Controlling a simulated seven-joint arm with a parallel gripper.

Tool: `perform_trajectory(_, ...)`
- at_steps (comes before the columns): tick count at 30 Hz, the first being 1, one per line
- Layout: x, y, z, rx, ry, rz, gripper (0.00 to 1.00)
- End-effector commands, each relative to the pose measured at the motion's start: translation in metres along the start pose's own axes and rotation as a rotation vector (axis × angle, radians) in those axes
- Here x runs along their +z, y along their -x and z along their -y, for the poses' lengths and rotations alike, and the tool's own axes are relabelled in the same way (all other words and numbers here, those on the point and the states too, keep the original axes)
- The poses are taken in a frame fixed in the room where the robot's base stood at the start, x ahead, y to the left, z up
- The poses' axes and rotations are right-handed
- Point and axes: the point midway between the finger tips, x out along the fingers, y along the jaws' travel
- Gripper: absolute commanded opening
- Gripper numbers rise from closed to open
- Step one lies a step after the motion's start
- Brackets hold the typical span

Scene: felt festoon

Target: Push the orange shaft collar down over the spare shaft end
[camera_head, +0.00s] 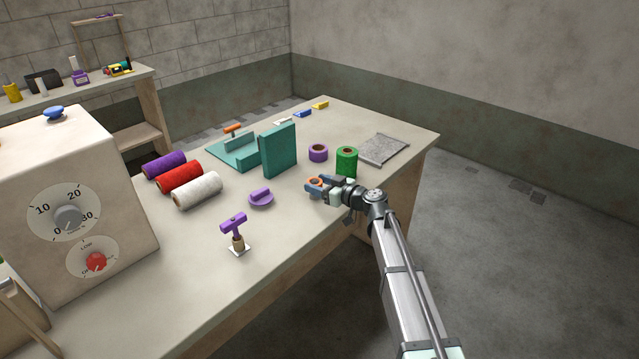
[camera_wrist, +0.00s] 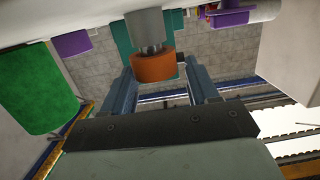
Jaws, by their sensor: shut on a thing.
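The orange shaft collar (camera_head: 314,182) is a short ring near the right edge of the workbench in the head view. My gripper (camera_head: 318,187) is shut on it, one blue finger on each side. The collar (camera_wrist: 153,68) also shows between the fingers in the wrist view, which looks upside down. There the spare shaft end (camera_wrist: 146,25) is a grey cylinder with a narrower metal neck, standing from the bench in line with the collar. The neck meets the collar's bench-side face; how far it enters is hidden. In the head view the gripper hides the shaft.
A green roll (camera_head: 347,162) and a purple ring (camera_head: 318,153) stand just behind my gripper. A purple knob (camera_head: 261,198) and a purple T-handle (camera_head: 234,224) are to the left. A teal block (camera_head: 278,151) stands farther back.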

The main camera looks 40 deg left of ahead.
Motion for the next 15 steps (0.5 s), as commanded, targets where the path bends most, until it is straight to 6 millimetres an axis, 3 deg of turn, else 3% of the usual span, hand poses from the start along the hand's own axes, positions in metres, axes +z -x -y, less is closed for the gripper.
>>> perform_trajectory(11, 0.0094, -0.0014, -0.0001, 0.000, -0.001, 0.000, 0.24)
perform_trajectory(12, 0.0092, -0.0013, 0.0000, 0.000, 0.000, 0.000, 0.62)
perform_trajectory(15, 0.0091, -0.0013, 0.0000, 0.000, 0.000, 0.000, 0.72)
